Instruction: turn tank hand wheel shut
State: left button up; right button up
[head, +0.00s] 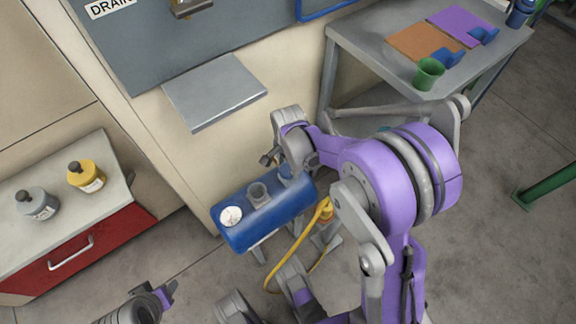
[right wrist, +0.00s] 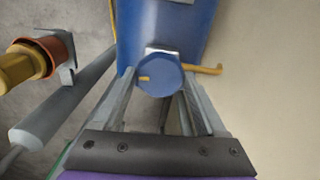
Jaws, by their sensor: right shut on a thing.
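The arm partly hides the wheel in the head view. A grey and purple part of my left arm (head: 140,306) shows at the bottom left; its jaws cannot be made out.
A yellow hose (head: 297,246) hangs beside the tank. A grey wall shelf (head: 214,92) is behind it. A cart (head: 372,52) with a green cup (head: 428,74) stands at the back right. Two bottles stand on the red-fronted cabinet (head: 96,250) at the left.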

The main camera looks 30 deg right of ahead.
aim_at(288, 169)
jog(key=shift+m, duration=0.5)
jog(key=o, duration=1.3)
notch_tip(288, 169, up, 11)
jog(key=p, duration=0.3)
jog(key=shift+f, duration=0.1)
